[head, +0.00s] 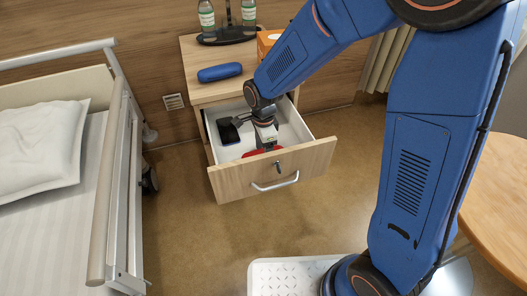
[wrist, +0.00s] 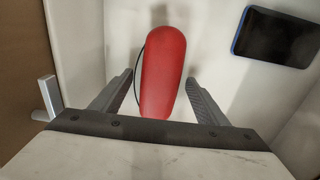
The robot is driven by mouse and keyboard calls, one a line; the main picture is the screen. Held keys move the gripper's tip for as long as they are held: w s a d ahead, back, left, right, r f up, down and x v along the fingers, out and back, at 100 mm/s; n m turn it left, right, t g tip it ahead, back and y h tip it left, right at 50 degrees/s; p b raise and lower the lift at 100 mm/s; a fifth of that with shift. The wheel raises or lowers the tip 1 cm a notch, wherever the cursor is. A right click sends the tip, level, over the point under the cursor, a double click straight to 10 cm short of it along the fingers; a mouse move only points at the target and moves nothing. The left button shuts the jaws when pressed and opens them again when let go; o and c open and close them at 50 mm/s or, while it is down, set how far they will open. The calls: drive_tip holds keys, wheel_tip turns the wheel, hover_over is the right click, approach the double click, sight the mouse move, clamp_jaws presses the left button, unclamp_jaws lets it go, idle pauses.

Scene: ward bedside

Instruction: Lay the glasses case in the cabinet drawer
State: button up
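A red, rounded, elongated case (wrist: 163,75) with a thin dark cord beside it is inside the open drawer, and seems to lie on its floor. In the head view only part of this red case (head: 254,153) shows beneath my gripper, near the drawer front. My gripper (wrist: 160,80) reaches down into the drawer (head: 225,180), its fingers on either side of the red case with gaps visible. It also shows in the head view (head: 266,145). A blue elongated case (head: 219,72) lies on the cabinet top (head: 200,92). Either could be the glasses case.
A dark phone with a blue edge (wrist: 275,36) lies in the drawer; it also shows in the head view (head: 228,133). Bottles (head: 207,20) on a dark tray and an orange box (head: 267,40) stand on the cabinet. A bed (head: 60,190) is left, a round table (head: 497,190) right.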

sight(263, 152)
drive_tip(key=shift+r, duration=0.1)
wheel_tip(263, 152, up, 12)
drive_tip(key=s+d+r+n, duration=0.2)
drive_tip(key=d+r, duration=0.1)
drive_tip(key=d, duration=0.2)
drive_tip(key=s+d+r+n+t, duration=0.1)
drive_tip(key=s+d+r+n, duration=0.1)
drive_tip(key=d, duration=0.3)
drive_tip(key=s+d+r+n+t, duration=0.1)
drive_tip(key=s+d+r+n, duration=0.1)
drive_tip(key=d, duration=0.4)
drive_tip(key=shift+s+r+n+y, duration=0.35)
drive_tip(key=shift+s+r, duration=0.25)
drive_tip(key=shift+r, duration=0.3)
drive_tip(key=s+d+r+n+t, duration=0.1)
drive_tip(key=s+d+n+t, duration=0.1)
drive_tip(key=s+d+n, duration=0.6)
drive_tip(key=s+d, duration=0.3)
drive_tip(key=s, duration=0.2)
drive_tip(key=shift+s+r+t, duration=0.15)
drive_tip(key=shift+t, duration=0.25)
